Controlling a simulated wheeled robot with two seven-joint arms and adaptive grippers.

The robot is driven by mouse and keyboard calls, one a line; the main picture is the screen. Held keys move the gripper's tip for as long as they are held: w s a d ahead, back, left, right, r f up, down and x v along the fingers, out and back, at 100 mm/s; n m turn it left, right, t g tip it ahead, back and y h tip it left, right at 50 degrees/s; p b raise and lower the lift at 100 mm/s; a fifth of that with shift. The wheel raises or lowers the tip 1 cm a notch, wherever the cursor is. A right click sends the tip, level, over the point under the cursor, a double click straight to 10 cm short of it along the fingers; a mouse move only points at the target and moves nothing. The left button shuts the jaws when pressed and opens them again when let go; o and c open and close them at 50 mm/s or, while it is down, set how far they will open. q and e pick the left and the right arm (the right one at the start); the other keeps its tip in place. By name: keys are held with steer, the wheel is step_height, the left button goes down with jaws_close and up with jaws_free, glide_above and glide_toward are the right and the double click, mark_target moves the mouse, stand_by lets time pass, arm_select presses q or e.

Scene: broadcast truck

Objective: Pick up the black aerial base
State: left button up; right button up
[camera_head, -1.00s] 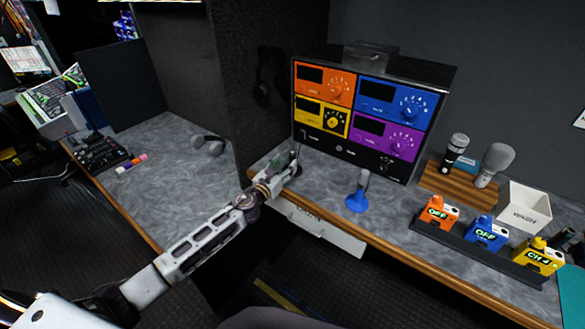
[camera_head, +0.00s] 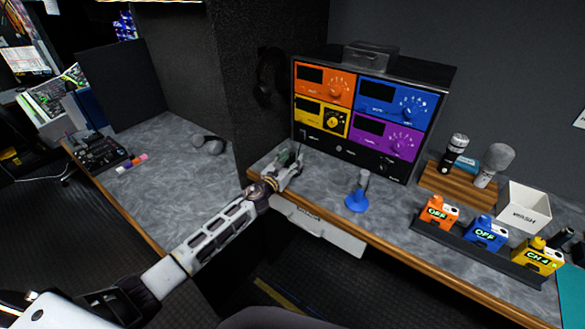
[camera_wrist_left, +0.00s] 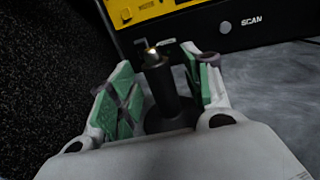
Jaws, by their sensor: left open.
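The black aerial base (camera_wrist_left: 166,86), a dark upright post with a bright metal tip and a wider dark foot, shows in the left wrist view. It stands between the two green-padded fingers of my left gripper (camera_head: 287,160), with a gap seen on the left. The gripper is open around it at the desk's left front corner. In the head view the gripper hides most of the base. A blue aerial base (camera_head: 357,202) with a grey post stands to the right. My right gripper is not in view.
The radio rack (camera_head: 373,106) with coloured panels stands just behind the gripper. A dark partition (camera_head: 238,90) rises to the left. A wooden microphone stand (camera_head: 452,187), a white box (camera_head: 524,213) and a tray of coloured packs (camera_head: 462,241) fill the right.

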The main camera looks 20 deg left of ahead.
arm_select(q)
steer(key=shift+w+d, duration=0.15)
steer(key=shift+w, duration=0.45)
jaws_close()
